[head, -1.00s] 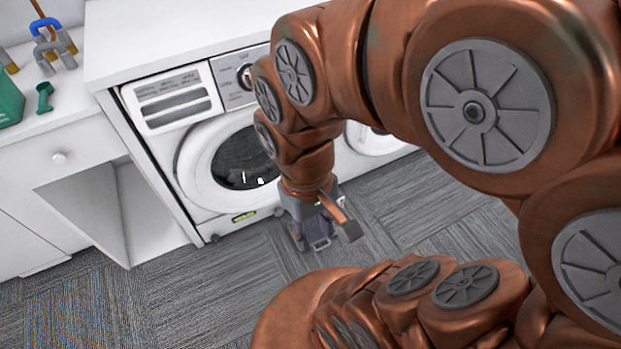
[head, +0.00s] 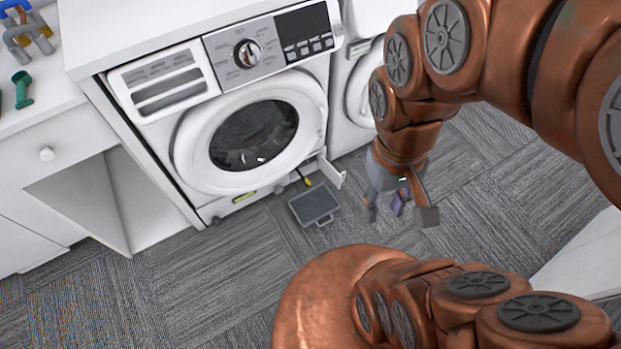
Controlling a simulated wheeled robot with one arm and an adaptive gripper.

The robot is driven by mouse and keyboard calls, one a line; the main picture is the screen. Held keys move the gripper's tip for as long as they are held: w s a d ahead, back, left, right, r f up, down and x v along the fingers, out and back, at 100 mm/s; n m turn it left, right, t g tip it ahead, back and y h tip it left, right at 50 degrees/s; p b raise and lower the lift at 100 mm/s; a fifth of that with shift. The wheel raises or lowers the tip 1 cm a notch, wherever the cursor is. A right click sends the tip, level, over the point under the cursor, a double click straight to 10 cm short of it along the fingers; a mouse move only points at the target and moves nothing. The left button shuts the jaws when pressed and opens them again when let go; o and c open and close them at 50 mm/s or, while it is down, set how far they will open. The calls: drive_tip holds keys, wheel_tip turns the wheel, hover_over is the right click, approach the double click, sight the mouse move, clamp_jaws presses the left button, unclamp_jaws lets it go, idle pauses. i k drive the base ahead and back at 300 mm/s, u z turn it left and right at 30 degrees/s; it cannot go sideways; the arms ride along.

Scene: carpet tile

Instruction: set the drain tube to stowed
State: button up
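The drain tube (head: 306,180) shows as a short dark piece with a yellow end at the open service hatch, low at the washer's front right corner. It appears to stick out of the opening above the grey tray; its full length is too small to make out. The small white hatch flap (head: 333,173) stands open to its right. My gripper (head: 400,212) is to the right of the flap, low over the carpet and pointing down, apart from the tube. Its fingers are spread. A small purple patch shows between them; I cannot tell what it is.
The front-loading washer (head: 185,178) has its round door shut. A shallow grey tray (head: 298,210) lies on the carpet below the hatch. A second white machine (head: 352,135) stands to the right. A counter with several tools is at left. Open carpet lies in front.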

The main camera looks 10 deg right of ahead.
sight(296, 169)
drive_tip(key=z, duration=0.1)
drive_tip(key=k, duration=1)
drive_tip(key=u, duration=0.95)
drive_tip(key=i, duration=1.15)
drive_tip(key=z, duration=0.25)
